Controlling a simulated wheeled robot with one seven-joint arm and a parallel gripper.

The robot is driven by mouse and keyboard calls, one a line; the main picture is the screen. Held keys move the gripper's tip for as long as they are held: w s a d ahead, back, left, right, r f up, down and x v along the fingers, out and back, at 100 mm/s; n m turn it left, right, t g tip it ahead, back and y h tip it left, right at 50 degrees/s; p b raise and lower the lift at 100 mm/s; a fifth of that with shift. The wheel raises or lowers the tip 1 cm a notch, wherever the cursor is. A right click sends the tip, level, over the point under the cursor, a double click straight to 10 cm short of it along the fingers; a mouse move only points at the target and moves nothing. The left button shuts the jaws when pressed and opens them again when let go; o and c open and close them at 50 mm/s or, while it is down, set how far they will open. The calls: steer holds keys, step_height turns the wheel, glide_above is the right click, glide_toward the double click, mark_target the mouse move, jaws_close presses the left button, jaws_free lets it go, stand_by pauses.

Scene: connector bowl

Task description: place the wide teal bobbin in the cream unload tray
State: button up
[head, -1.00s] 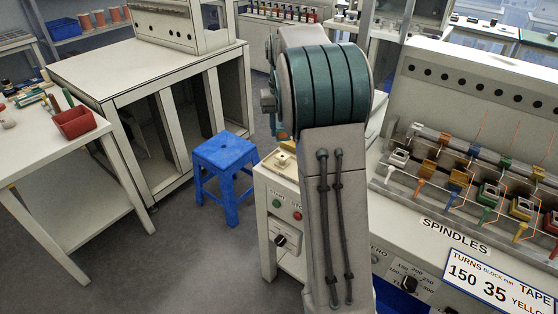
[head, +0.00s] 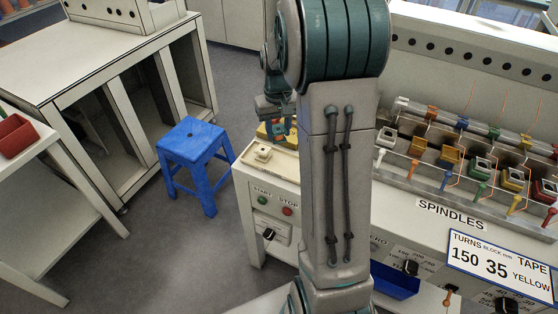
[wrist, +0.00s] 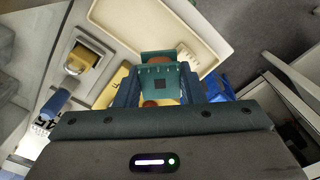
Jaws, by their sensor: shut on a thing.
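The wide teal bobbin (wrist: 158,72), with a brownish winding partly showing, is between the fingers of my gripper (wrist: 160,84) in the wrist view. My gripper is shut on it. The cream unload tray (wrist: 215,38) shows behind and beyond the bobbin, its raised rim running past on the right. In the head view my gripper (head: 273,110) hangs just above the back of the cream tray (head: 283,165), left of my arm. My arm hides part of the tray, and the bobbin is hard to make out there. I cannot tell whether the bobbin touches the tray.
The spindle row with coloured bobbins (head: 451,154) stands to the right. A blue stool (head: 190,150) and a white bench (head: 90,55) are to the left.

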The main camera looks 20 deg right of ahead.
mark_target(279, 164)
step_height(279, 164, down, 10)
steer(key=shift+s, duration=0.1)
stand_by(0.4)
steer(key=shift+f, duration=0.25)
steer(key=o, duration=1)
steer(key=shift+r, duration=0.1)
